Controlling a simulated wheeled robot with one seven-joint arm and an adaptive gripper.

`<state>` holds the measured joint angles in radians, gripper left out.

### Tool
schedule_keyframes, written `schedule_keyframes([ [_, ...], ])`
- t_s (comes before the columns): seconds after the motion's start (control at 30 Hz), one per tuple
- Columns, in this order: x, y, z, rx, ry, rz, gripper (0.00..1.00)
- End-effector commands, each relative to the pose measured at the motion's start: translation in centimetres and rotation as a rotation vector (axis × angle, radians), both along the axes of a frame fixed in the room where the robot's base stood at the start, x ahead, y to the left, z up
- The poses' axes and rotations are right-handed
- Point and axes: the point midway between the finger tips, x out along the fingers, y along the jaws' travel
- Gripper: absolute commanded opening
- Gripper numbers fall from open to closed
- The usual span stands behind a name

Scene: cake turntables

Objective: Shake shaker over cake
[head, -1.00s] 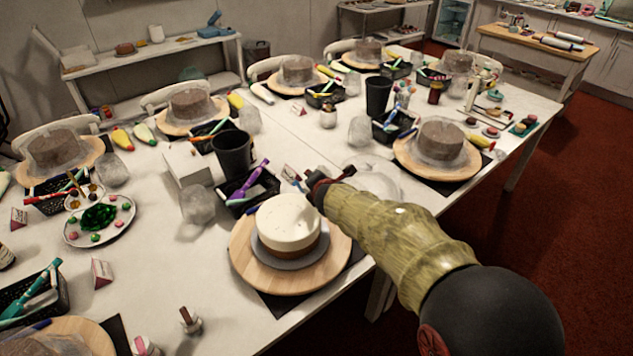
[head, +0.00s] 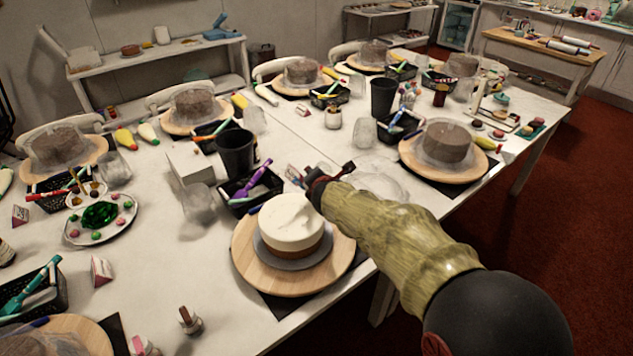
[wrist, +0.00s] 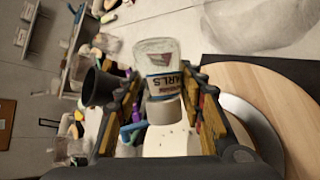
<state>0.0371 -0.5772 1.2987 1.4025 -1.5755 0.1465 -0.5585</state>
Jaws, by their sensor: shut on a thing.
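A white-frosted cake (head: 291,220) with a brown base sits on a grey board (head: 268,250) on a round wooden turntable (head: 250,268) at the table's front edge. My gripper (head: 322,172) is just behind and right of the cake in the head view. My arm hides the shaker in the head view. The wooden turntable (wrist: 285,100) and grey board (wrist: 258,130) also show right of the fingers in the wrist view.
A black tool basket (head: 238,207) with a purple tool and a dark cup (head: 237,152) stand behind the cake. A brown cake (head: 443,142) under clear wrap is at right. The white table is crowded; bare space (head: 180,260) lies left of the turntable.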

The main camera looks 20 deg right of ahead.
Motion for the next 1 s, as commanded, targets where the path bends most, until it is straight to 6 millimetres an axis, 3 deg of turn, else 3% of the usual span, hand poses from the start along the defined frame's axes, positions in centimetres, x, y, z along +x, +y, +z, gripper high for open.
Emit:
schedule_keyframes([
  [0.87,0.40,-0.66,0.45,-0.029,-0.017,-0.002,0.08],
  [1.0,-0.02,0.08,-0.02,-0.030,-0.017,0.000,0.08],
])
